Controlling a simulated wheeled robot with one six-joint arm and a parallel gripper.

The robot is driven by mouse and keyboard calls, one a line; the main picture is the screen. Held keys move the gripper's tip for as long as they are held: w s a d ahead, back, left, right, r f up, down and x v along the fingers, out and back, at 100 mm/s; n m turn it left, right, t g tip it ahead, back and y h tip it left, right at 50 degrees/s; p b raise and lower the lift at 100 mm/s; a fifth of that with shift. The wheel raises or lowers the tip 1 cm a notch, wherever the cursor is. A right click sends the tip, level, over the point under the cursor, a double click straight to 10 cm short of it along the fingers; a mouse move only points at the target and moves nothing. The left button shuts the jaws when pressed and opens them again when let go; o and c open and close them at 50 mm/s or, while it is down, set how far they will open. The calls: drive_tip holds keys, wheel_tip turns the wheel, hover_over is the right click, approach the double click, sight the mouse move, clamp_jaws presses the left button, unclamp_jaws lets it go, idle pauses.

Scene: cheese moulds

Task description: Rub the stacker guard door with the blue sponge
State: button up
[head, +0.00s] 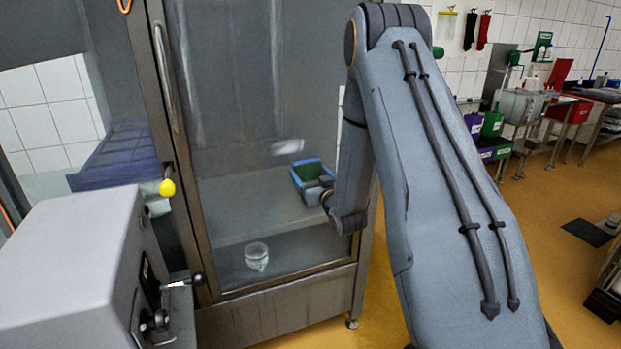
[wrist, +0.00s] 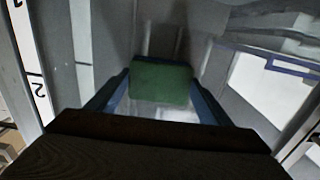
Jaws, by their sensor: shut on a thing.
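The stacker guard door (head: 235,110) is a tall glazed panel in a metal frame with a long vertical handle, left of my arm, and looks shut. My gripper (head: 316,183) is at the lower right part of the pane. It is shut on the blue sponge (head: 308,172), which shows a green face with blue around it. In the wrist view the green face of the sponge (wrist: 160,83) sits between two blue sides ahead of a dark block. I cannot tell whether the sponge touches the pane.
A clear cup-like mould (head: 257,256) shows low through the pane.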

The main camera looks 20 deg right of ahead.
drive_tip(key=shift+r, duration=0.4)
drive_tip(key=shift+a+f+b, duration=0.1)
drive_tip(key=shift+a+b, duration=0.5)
drive_tip(key=shift+a, duration=6.45)
drive_tip(key=shift+w+d+r+p, duration=0.1)
drive_tip(key=shift+r+p, duration=0.7)
drive_tip(key=shift+r, duration=0.75)
drive_tip(key=shift+d, duration=1.8)
drive_tip(key=shift+d+b, duration=0.7)
drive_tip(key=shift+d, duration=2.35)
drive_tip(key=shift+d+f, duration=0.1)
drive_tip(key=shift+d, duration=2.05)
drive_tip(key=shift+r+p, duration=0.55)
drive_tip(key=shift+r, duration=1)
drive_tip(key=shift+a+b, duration=0.45)
drive_tip(key=shift+a, duration=3.2)
drive_tip(key=shift+a+b, duration=0.3)
drive_tip(key=shift+a, duration=1.5)
